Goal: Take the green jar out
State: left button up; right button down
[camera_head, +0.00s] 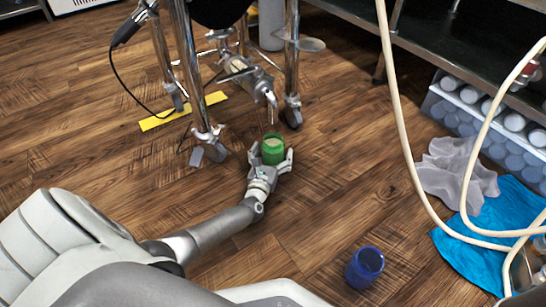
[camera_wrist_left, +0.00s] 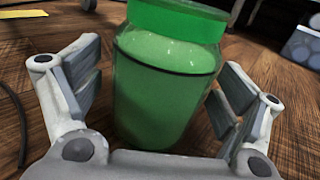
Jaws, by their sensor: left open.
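The green jar (camera_head: 272,150) stands upright on the wooden floor, under a metal spout of the wheeled steel stand. In the left wrist view the green jar (camera_wrist_left: 165,85) is see-through, filled with pale green content, and its top is cut off by the frame edge. My left gripper (camera_head: 271,163) is open, with its fingers on either side of the jar. In the left wrist view gaps show between the jar and both fingers of my left gripper (camera_wrist_left: 160,100). My right gripper is not in view.
The stand's steel legs (camera_head: 292,60) and casters rise close behind the jar. Cream hoses (camera_head: 397,120), a blue cloth (camera_head: 480,245) and a grey cloth (camera_head: 455,175) lie right. The middle floor is clear.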

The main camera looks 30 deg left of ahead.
pick_arm(q)
jog(key=c, duration=1.2)
jog(key=shift+c, duration=0.2)
jog(key=shift+r, duration=0.1)
